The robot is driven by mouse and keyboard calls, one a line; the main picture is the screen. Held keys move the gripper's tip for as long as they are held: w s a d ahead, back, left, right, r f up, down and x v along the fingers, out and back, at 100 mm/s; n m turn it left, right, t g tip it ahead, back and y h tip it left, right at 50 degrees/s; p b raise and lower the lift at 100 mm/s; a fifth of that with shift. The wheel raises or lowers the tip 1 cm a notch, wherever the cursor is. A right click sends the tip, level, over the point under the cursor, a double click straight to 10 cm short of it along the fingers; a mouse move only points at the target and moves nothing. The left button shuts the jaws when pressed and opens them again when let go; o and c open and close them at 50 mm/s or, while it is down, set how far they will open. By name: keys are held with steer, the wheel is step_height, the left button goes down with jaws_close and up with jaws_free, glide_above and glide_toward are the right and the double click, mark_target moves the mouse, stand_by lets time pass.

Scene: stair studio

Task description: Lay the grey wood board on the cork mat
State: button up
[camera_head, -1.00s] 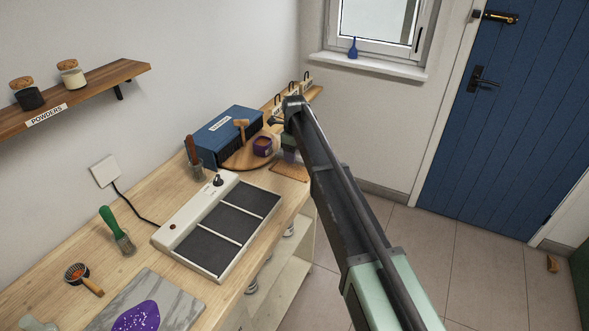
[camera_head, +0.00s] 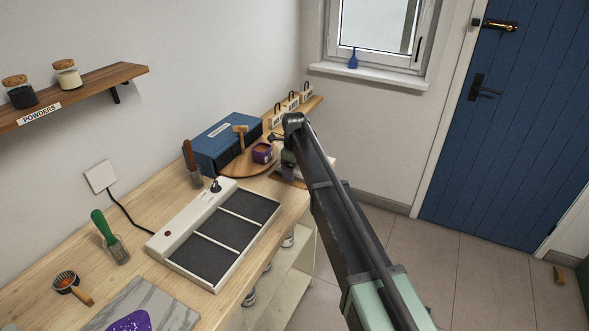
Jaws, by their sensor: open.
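A flat grey slab (camera_head: 172,312) with pale streaks lies on the bench at the bottom left, cut off by the frame edge. It looks like the grey board, with a purple speckled piece (camera_head: 130,322) on it. A brown mat (camera_head: 283,179), which looks like cork, lies at the bench's far right end, partly hidden by my arm. My gripper (camera_head: 289,166) is low over this mat, open. Its fingers are mostly hidden behind my arm link. Dark shapes show at the gripper, too small to tell apart; I cannot tell whether it touches anything.
A round wooden board (camera_head: 240,168) with a purple pot (camera_head: 262,153) stands left of the gripper, before a blue box (camera_head: 222,140). A white panelled unit (camera_head: 217,235) fills the middle bench.

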mark_target(295, 170)
step_height(295, 170, up, 12)
steer(key=p, duration=1.2)
steer(key=shift+r, duration=0.2)
steer(key=s+d+n, duration=0.7)
steer(key=s+d, duration=0.1)
steer(key=s, duration=0.4)
steer(key=s+d+n, duration=0.8)
steer(key=s, duration=0.5)
steer(key=s+d+n, duration=0.7)
steer(key=s+d, duration=0.1)
steer(key=s, duration=0.4)
steer(key=shift+s+n, duration=0.15)
steer(key=shift+n, duration=0.15)
